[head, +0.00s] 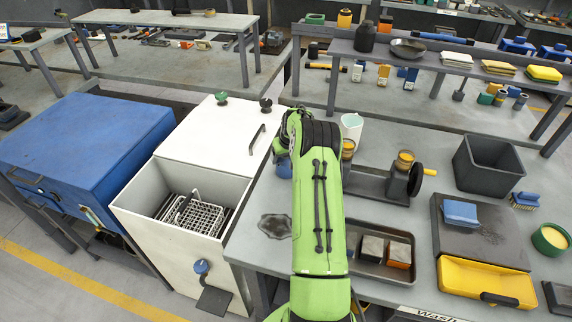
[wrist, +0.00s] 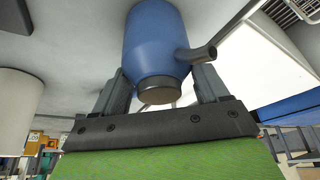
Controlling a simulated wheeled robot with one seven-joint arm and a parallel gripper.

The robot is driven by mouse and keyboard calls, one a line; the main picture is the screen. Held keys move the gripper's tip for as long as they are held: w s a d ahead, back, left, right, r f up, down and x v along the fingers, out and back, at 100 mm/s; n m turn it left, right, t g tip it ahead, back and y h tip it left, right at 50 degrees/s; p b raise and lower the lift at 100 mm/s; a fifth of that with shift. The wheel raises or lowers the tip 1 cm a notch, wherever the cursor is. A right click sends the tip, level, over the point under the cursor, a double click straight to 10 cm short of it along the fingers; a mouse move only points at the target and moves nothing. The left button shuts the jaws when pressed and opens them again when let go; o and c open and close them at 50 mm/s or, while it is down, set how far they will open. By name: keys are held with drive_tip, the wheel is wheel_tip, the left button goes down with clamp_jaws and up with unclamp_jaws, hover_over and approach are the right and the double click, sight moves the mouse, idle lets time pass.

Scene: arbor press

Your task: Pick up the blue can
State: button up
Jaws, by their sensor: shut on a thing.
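The blue can (wrist: 155,40) fills the upper middle of the wrist view, with a short grey spout on its right side and a metallic end towards the camera. My gripper (wrist: 160,82) has one finger on each side of it and is shut on it. In the head view a small part of the blue can (head: 284,167) shows at the left of my green arm, which hides the rest and most of my gripper. I cannot tell whether the can touches the table.
A white cup (head: 352,126) stands close by at the right. An arbor press (head: 392,180) is further right, with a grey tray (head: 352,262) of blocks in front. A white washer cabinet (head: 200,205) with an open basin adjoins the table's left edge. A black bin (head: 489,166) stands at the right.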

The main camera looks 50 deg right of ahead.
wheel_tip(320, 180, up, 10)
drive_tip(key=shift+r, duration=0.1)
idle(0.4)
